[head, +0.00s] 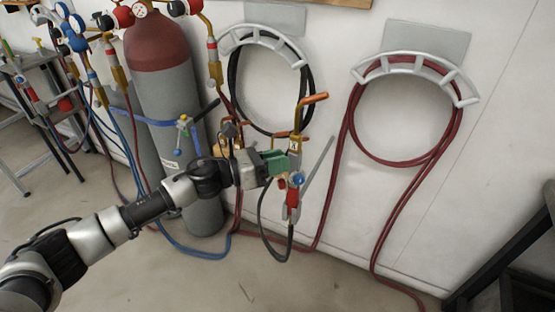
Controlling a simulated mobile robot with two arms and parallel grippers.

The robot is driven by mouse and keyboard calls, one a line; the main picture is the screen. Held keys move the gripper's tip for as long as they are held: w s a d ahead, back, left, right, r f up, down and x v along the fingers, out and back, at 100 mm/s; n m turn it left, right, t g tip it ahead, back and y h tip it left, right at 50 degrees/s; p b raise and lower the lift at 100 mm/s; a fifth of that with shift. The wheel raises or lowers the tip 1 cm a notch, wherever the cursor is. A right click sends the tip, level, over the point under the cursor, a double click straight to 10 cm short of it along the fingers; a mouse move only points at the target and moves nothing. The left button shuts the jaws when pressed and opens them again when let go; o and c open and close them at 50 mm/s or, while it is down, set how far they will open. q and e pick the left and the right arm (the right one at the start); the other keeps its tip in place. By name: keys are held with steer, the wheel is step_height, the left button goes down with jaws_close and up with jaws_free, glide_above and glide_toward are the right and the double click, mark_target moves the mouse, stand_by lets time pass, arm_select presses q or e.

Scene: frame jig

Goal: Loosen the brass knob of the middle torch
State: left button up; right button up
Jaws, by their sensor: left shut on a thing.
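A torch (292,200) with a copper tip, a brass upper part (297,141) and a red lower body stands upright in front of the wall, below the left hose rack. A blue knob (299,180) and a red knob (282,183) show on it. My left gripper (281,160), with green fingers, is shut at the torch, just above these knobs and below the brass part. The fingers hide most of what they grip, which appears to be the brass knob. My right gripper is not in view.
A red and grey cylinder (165,90) stands left of the torch, with regulators above it. Hoses hang on a left rack (262,37) and a right rack (413,66). A dark frame (505,265) stands at lower right. A metal cart (28,125) is at far left.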

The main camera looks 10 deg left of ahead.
arm_select(q)
steer(key=o, duration=0.9)
steer(key=shift+b+v, duration=1.35)
steer(key=shift+v, duration=4.1)
